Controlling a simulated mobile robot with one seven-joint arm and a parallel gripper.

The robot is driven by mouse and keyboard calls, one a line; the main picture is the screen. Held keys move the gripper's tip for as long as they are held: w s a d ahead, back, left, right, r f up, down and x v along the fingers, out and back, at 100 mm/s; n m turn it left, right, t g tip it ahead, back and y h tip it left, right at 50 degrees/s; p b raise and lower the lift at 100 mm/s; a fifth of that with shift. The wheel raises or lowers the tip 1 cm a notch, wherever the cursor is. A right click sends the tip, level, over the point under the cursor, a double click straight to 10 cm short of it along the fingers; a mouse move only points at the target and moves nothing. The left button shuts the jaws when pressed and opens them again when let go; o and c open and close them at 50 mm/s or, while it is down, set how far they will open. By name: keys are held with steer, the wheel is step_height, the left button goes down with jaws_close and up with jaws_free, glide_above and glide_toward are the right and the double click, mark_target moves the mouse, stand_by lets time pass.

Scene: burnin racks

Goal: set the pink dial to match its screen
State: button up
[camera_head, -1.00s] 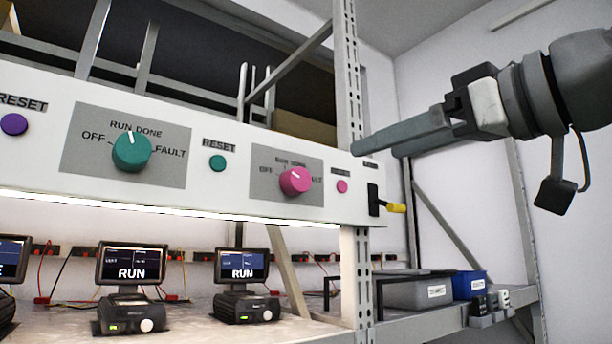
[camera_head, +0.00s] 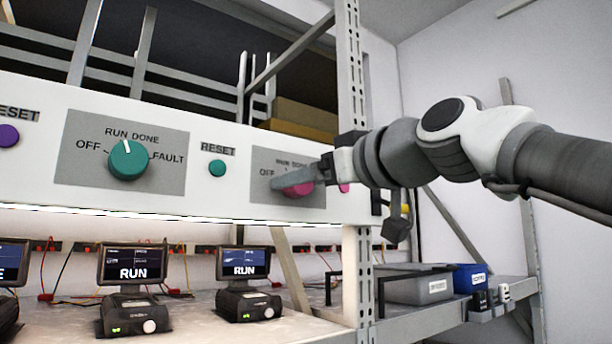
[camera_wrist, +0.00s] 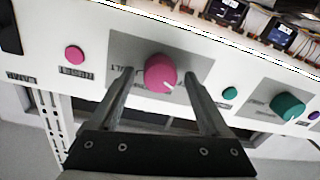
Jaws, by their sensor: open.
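The pink dial (camera_head: 299,191) sits on a grey plate on the white panel, partly hidden by my gripper in the head view. In the wrist view the pink dial (camera_wrist: 160,73) shows between my two fingers, its white mark toward the lower right of that upside-down picture, away from the FAULT side. My gripper (camera_wrist: 158,72) is open, with one finger on each side of the dial; contact is not clear. In the head view my gripper (camera_head: 277,183) reaches in from the right. The screen (camera_head: 244,265) below the pink dial reads RUN.
A teal dial (camera_head: 129,160) and a teal reset button (camera_head: 217,168) are to the left. A pink reset button (camera_wrist: 74,54) is close beside my gripper. A rack upright (camera_head: 352,90) stands at the right. Grey and blue bins (camera_head: 470,280) sit on the lower shelf.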

jaws_close()
stand_by(0.4)
steer(key=shift+m, duration=0.3)
steer(key=shift+d+f+m+b, duration=0.1)
steer(key=shift+m+b, duration=0.5)
steer(key=shift+m, duration=3.6)
jaws_free()
